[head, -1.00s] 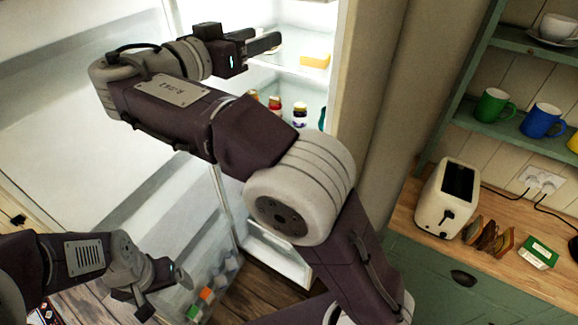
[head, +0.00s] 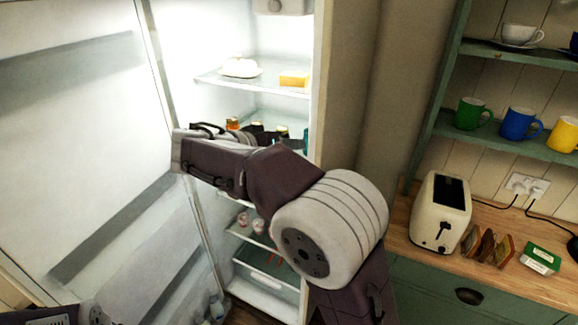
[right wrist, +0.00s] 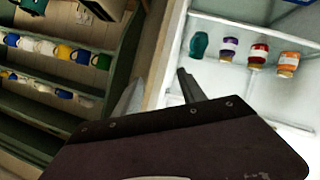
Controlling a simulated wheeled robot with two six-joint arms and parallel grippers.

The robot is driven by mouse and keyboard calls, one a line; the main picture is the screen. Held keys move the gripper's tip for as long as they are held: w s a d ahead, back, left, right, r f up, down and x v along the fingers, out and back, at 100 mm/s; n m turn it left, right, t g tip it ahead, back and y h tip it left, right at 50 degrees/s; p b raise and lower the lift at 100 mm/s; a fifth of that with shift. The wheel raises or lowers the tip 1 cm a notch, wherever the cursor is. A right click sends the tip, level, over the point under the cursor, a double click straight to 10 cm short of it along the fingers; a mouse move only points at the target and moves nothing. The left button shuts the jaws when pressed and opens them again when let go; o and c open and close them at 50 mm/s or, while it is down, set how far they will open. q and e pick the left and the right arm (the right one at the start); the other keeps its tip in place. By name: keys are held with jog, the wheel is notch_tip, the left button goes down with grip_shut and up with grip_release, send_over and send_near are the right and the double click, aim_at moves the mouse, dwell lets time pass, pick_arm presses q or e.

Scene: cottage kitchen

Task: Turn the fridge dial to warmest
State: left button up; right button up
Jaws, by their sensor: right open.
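The fridge stands open. A pale control box (head: 284,6) shows at the top of its interior, cut by the picture's upper edge. A round dial (head: 274,5) seems to be on its front; its setting is too small to read. My right gripper (head: 286,142) is in front of the jar shelf, well below the box, partly hidden by its own arm. In the right wrist view, its fingers (right wrist: 160,93) are apart and empty, near the fridge's side edge. The dial is not visible there. My left gripper is outside the view; only part of that arm shows at the lower left.
A shelf holds a white covered dish (head: 240,68) and a yellow block (head: 294,79). Several jars (right wrist: 258,56) stand on the shelf below. The open fridge door (head: 80,130) fills the left. A toaster (head: 440,212) stands on the counter at right.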

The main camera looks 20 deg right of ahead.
jog(key=shift+s+d+f, duration=0.15)
jog(key=shift+s+f, duration=0.05)
jog(key=shift+f, duration=0.5)
jog(key=shift+s+d+f, duration=0.1)
jog(key=shift+s+f, duration=0.1)
jog(key=shift+f, duration=0.45)
jog(key=shift+d, duration=0.1)
jog(key=s+d+g, duration=0.2)
jog(key=s+d, duration=0.1)
jog(key=d, duration=0.2)
jog(key=s+f+g+y, duration=0.35)
jog(key=s+f, duration=0.35)
jog(key=f, duration=0.6)
jog(key=s+a+f+n+y, duration=0.3)
jog(key=a+f, duration=0.3)
jog(key=f, duration=0.2)
jog(key=s+a+f+n+t+y, duration=0.1)
jog(key=s+a+f+n+y, duration=0.3)
jog(key=s+a+f+y, duration=0.1)
jog(key=shift+s+a+f+y+b, duration=0.3)
jog(key=shift+a+f, duration=0.4)
jog(key=shift+f, duration=0.65)
